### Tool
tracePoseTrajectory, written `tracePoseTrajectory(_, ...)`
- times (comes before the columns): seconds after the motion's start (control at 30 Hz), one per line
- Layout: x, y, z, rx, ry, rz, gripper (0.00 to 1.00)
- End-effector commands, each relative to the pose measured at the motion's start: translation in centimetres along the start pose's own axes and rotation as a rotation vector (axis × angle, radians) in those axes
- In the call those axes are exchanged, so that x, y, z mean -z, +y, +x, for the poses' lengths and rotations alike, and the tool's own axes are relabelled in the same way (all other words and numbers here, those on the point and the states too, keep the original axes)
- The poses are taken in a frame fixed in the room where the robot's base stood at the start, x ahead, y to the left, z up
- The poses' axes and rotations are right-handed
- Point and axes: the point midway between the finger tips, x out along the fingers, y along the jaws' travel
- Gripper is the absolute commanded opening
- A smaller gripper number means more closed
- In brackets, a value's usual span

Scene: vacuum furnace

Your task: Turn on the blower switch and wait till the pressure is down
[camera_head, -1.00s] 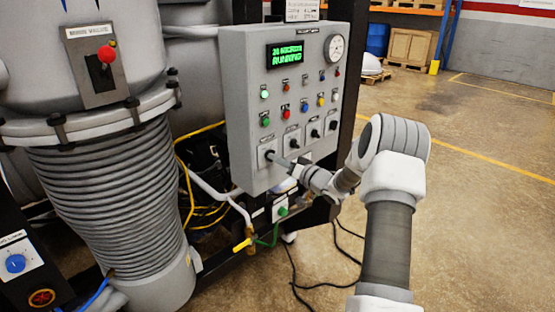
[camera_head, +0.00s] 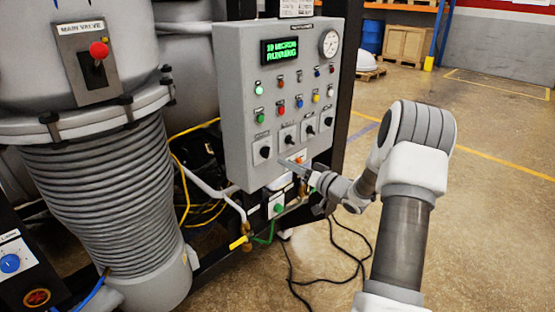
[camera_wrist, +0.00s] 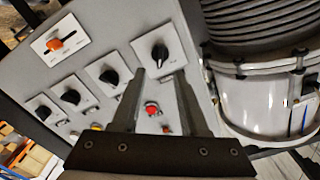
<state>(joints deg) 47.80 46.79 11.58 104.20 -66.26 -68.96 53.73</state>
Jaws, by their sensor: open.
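The grey control panel (camera_head: 235,115) carries a row of black rotary knobs on white plates. The switch labels are too small to read, so I cannot tell which is the blower switch. The leftmost knob (camera_head: 265,152) also shows in the wrist view (camera_wrist: 160,53), just beyond my fingertips. My gripper (camera_head: 281,162) is open and empty, right of and slightly below that knob. In the wrist view my gripper's fingers (camera_wrist: 160,75) are apart, with nothing between them. The green display (camera_head: 286,51) reads what looks like "10 MICRON RUNNING". A round pressure gauge (camera_head: 330,43) sits at top right.
An orange switch (camera_wrist: 55,43) sits on a white plate below the knobs. Coloured buttons fill the panel above them. The main valve box (camera_head: 90,62) and ribbed bellows (camera_head: 95,200) stand to the left. Black cables (camera_head: 325,278) lie on the floor; open floor is at right.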

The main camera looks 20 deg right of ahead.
Motion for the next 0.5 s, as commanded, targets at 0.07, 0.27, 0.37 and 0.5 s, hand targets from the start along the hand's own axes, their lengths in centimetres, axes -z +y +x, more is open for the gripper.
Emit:
tracePoseTrajectory(0.07,0.0,0.1,-2.2,-0.004,0.001,0.0,0.44)
tracePoseTrajectory(0.27,0.0,0.1,-6.6,-0.003,0.001,0.0,0.44)
tracePoseTrajectory(0.37,0.0,0.1,-8.2,-0.002,0.0,0.001,0.44)
tracePoseTrajectory(0.5,0.0,0.0,-9.5,-0.001,-0.001,0.001,0.44)
